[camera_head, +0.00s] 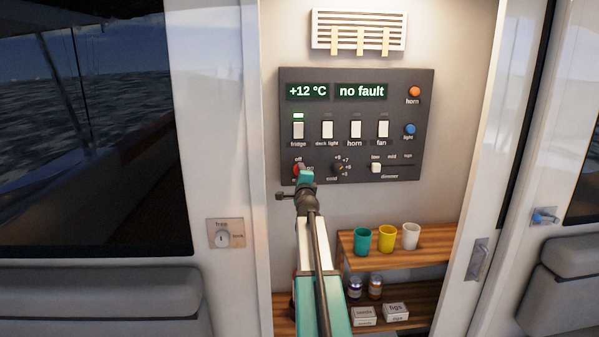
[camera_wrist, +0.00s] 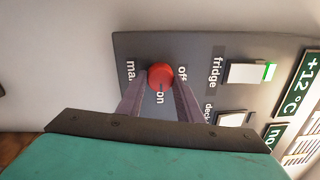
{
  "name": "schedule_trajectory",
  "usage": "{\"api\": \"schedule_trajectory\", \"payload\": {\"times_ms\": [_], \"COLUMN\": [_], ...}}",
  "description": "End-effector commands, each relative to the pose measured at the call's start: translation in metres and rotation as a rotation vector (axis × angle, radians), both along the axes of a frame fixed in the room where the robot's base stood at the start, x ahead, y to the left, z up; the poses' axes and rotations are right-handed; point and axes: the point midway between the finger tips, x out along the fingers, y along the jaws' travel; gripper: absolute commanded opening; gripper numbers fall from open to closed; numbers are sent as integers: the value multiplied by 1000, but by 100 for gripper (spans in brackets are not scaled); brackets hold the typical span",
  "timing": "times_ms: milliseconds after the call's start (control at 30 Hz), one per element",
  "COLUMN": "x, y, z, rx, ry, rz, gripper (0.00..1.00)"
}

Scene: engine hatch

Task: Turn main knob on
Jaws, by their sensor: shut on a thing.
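The main knob (camera_wrist: 160,76) is a round red knob on the dark control panel (camera_wrist: 140,45). My gripper (camera_wrist: 160,84) is shut on it, with one finger on each side. The wrist view is turned sideways; the word "off" lies right of the knob, "on" below it and "main" to its left. I cannot tell which way the knob points. In the head view my gripper (camera_head: 304,177) is at the panel's lower left corner and mostly hides the knob (camera_head: 297,170).
The fridge switch (camera_head: 298,130) with a lit lamp is above the knob, beside other switches. The display (camera_head: 336,92) reads +12 °C and no fault. A dimmer slider (camera_head: 376,167) is to the right. Cups stand on a wooden shelf (camera_head: 430,249) below.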

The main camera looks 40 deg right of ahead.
Motion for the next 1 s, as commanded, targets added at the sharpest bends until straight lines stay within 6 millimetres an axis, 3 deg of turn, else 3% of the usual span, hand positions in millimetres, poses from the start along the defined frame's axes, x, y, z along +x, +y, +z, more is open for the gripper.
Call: {"api": "schedule_trajectory", "payload": {"times_ms": [600,633,700,1000], "x": [0,0,0,0], "y": [-1,-1,-1,-1], "z": [2,2,2,1], "rx": [44,44,43,42], "ry": [-41,-41,-41,-37], "rz": [-1,-1,-1,-1], "gripper": [11,38,50,52]}}
